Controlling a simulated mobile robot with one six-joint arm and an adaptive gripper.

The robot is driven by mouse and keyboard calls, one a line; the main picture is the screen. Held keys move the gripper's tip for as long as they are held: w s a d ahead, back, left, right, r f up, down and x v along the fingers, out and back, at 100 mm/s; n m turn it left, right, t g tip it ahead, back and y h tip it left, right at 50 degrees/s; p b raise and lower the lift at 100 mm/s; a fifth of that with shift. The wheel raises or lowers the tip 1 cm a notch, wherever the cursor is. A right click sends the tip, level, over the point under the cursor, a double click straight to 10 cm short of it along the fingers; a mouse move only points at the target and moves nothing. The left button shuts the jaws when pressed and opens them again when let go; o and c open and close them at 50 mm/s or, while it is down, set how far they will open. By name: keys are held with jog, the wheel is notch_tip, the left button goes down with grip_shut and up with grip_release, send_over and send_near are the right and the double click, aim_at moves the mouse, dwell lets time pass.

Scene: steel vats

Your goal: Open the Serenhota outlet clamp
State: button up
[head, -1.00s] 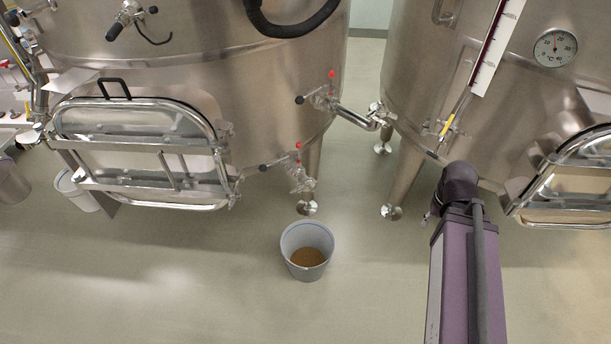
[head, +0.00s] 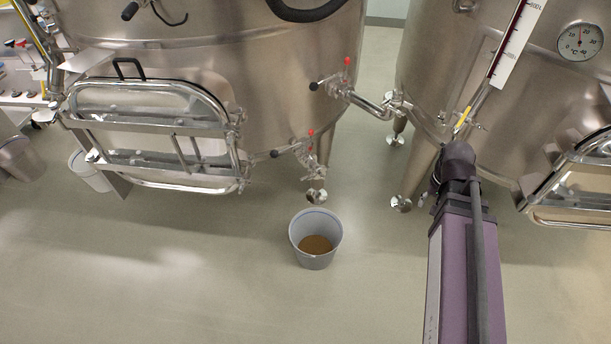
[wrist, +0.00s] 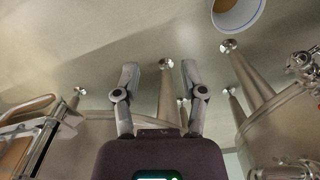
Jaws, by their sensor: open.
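Two steel vats stand side by side, a left vat (head: 200,60) and a right vat (head: 430,90). I read no name on either, so I cannot tell which is Serenhota. On the left vat's lower right are an upper outlet valve (head: 340,85) with a red-tipped handle and a short pipe, and a lower outlet valve (head: 308,155), also red-tipped. Clamp details are too small to tell. My gripper (wrist: 159,66) is open and empty in the wrist view, its fingers pointing toward the floor and vat legs. Valve fittings (wrist: 303,65) show at that view's right edge, apart from my fingers. The head view does not show my gripper.
A grey bucket (head: 298,243) with brown contents stands on the floor below the lower valve. Manway doors (head: 150,88) (head: 575,190) project from both vats. Vat legs (head: 410,165) stand near my arm. The front floor is clear.

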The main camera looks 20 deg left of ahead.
jog(key=w+a+f+m+b, duration=0.1)
jog(key=w+a+m, duration=0.1)
jog(key=w+a, duration=0.5)
jog(key=m+b, duration=0.3)
jog(key=m, duration=0.2)
send_over(304, 178)
notch_tip(304, 178, down, 4)
jog(key=shift+w+a+r, duration=0.1)
jog(key=shift+r, duration=0.1)
jog(key=shift+f, duration=0.1)
notch_tip(304, 178, down, 14)
jog(key=b, duration=1.4)
jog(key=shift+r, duration=0.2)
grip_shut()
